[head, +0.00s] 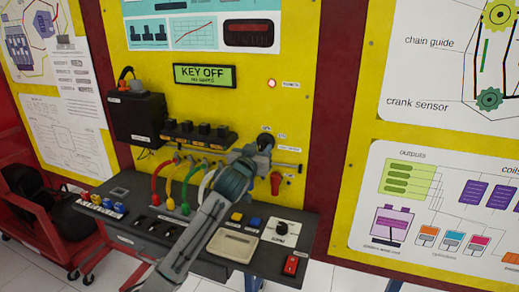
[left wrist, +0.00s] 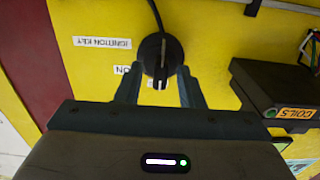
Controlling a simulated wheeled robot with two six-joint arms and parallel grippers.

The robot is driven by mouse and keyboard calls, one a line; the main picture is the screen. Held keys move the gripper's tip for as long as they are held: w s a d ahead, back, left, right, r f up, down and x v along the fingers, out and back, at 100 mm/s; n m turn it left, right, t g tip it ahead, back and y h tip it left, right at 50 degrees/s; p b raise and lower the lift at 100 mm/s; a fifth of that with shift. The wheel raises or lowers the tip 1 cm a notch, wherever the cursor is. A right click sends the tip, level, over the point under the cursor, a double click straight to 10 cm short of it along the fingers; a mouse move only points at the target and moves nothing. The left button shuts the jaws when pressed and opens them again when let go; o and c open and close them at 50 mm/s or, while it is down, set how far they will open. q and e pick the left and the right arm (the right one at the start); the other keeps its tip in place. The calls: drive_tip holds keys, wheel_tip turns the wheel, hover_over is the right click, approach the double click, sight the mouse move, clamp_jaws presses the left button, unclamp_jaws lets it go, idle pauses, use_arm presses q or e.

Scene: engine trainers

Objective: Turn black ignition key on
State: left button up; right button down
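My left gripper (left wrist: 159,80) is open, with one finger on each side of the key and gaps on both sides. Labels reading "IGNITION KEY" (left wrist: 103,44) and "ON" (left wrist: 122,70) are beside it. In the head view my left gripper (head: 258,150) reaches the panel at the key (head: 265,141), which it partly hides. The green display (head: 205,76) reads "KEY OFF". My right gripper is not in view.
A grey console (head: 130,222) with switches and buttons lies below my left arm. Coloured cables (head: 185,178) and a row of black coils (head: 198,134) are left of the gripper. A red handle (head: 276,182) is just below right.

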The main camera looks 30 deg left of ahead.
use_arm(q)
clamp_jaws()
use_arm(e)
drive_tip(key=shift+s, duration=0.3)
use_arm(q)
drive_tip(key=shift+r+m+p, duration=0.1)
drive_tip(key=shift+m+p, duration=0.3)
drive_tip(key=shift+p, duration=0.1)
drive_tip(key=m+p, duration=0.2)
drive_tip(key=m, duration=0.1)
drive_tip(key=shift+r+p, duration=0.1)
drive_tip(key=shift+p, duration=0.25)
drive_tip(key=m+p, duration=0.2)
drive_tip(key=m, duration=0.1)
drive_tip(key=shift+d+m+p, duration=0.1)
drive_tip(key=shift+m+p, duration=0.25)
drive_tip(key=shift+m, duration=0.05)
drive_tip(key=m+p, duration=0.2)
drive_tip(key=shift+m, duration=0.4)
drive_tip(key=shift+f+m+p, duration=0.25)
drive_tip(key=shift+m+p, duration=0.25)
drive_tip(key=shift+m, duration=0.2)
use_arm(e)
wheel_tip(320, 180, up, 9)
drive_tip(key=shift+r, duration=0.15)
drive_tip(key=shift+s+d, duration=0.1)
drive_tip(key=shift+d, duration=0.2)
